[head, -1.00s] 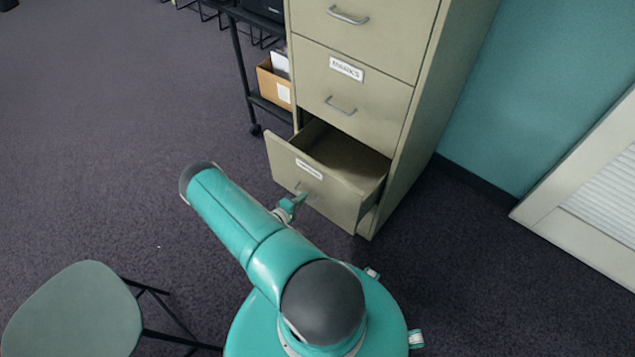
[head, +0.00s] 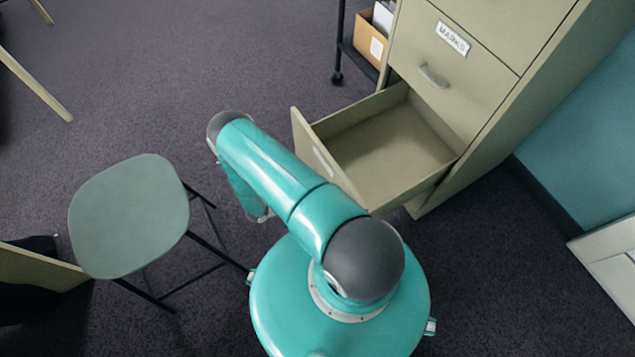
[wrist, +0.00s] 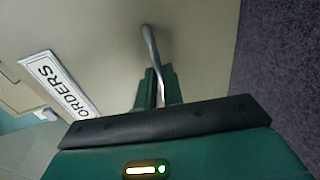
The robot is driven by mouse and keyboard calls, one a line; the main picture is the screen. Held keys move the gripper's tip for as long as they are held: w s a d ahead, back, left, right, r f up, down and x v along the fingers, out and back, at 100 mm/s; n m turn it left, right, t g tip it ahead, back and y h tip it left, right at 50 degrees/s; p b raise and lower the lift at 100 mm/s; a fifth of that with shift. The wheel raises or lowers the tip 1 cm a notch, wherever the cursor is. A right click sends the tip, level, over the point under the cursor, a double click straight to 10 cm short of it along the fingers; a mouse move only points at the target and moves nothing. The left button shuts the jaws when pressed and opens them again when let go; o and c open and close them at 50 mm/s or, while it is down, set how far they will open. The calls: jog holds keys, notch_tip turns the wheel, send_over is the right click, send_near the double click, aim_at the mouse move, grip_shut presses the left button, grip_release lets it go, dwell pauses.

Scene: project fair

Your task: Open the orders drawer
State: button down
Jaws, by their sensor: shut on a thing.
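The orders drawer (head: 395,150) is the bottom drawer of a beige filing cabinet (head: 545,95). In the head view it is pulled well out, and its inside looks empty. Its front carries a white label reading "ORDERS" (wrist: 62,88) in the wrist view. The drawer's grey metal handle (wrist: 150,48) runs down between the fingers of my gripper (wrist: 158,88), which is shut on it. In the head view my arm hides the gripper and the handle.
The drawer above, labelled "MARKS" (head: 452,38), is shut. A grey-green stool (head: 130,215) stands left of my body. A cart with a cardboard box (head: 371,38) is beside the cabinet. A teal wall (head: 590,140) lies to the right.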

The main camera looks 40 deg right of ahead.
jog(key=c, duration=1.5)
grip_release()
jog(key=shift+c, duration=0.2)
jog(key=v, duration=1.4)
jog(key=shift+s, duration=0.1)
